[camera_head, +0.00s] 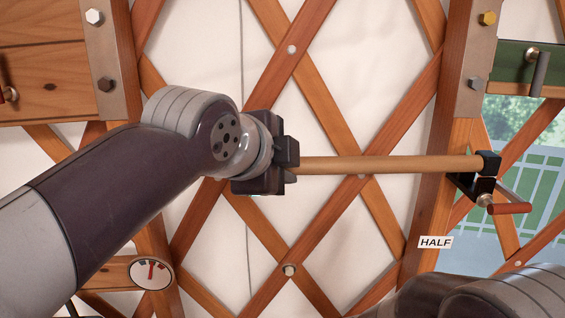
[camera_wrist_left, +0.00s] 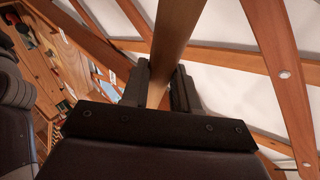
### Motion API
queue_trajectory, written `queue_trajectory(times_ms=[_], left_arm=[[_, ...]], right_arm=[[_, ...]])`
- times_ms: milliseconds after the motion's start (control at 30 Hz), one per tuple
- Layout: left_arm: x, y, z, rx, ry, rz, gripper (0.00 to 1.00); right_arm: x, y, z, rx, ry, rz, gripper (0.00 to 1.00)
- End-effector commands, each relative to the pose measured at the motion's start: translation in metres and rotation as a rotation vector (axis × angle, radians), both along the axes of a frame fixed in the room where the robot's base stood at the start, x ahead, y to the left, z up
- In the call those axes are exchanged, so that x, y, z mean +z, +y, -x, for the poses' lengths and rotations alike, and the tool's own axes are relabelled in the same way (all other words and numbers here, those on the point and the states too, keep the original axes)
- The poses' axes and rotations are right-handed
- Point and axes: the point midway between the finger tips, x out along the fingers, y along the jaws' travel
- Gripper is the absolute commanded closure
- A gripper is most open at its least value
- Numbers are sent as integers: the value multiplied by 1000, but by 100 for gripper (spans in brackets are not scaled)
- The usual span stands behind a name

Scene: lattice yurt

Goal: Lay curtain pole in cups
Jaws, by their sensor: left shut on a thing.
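The wooden curtain pole (camera_head: 390,165) runs roughly level across the lattice in the head view. My left gripper (camera_head: 288,164) is shut on it toward its left end. In the left wrist view the pole (camera_wrist_left: 175,40) passes between the two fingers of my left gripper (camera_wrist_left: 158,85). The pole's right end meets a dark cup bracket (camera_head: 480,186) on the right post; I cannot tell if it rests fully in it. Any left cup is hidden or out of view. My right gripper is out of view.
A red-handled lever (camera_head: 510,208) sticks out below the bracket. A "HALF" label (camera_head: 435,242) is on the right post (camera_head: 440,150). A round dial (camera_head: 152,272) is at lower left. A green panel (camera_head: 515,68) is at upper right. The lattice wall stands close behind the pole.

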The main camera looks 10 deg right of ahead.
Motion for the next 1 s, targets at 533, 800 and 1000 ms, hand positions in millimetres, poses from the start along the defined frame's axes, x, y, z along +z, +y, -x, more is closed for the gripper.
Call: queue_trajectory(times_ms=[533,800,1000], left_arm=[[-13,0,0,0,-3,2,100],[-19,0,0,0,-3,2,100],[-24,0,0,0,-3,2,100]], right_arm=[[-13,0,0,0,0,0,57],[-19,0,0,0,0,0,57],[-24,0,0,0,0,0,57]])
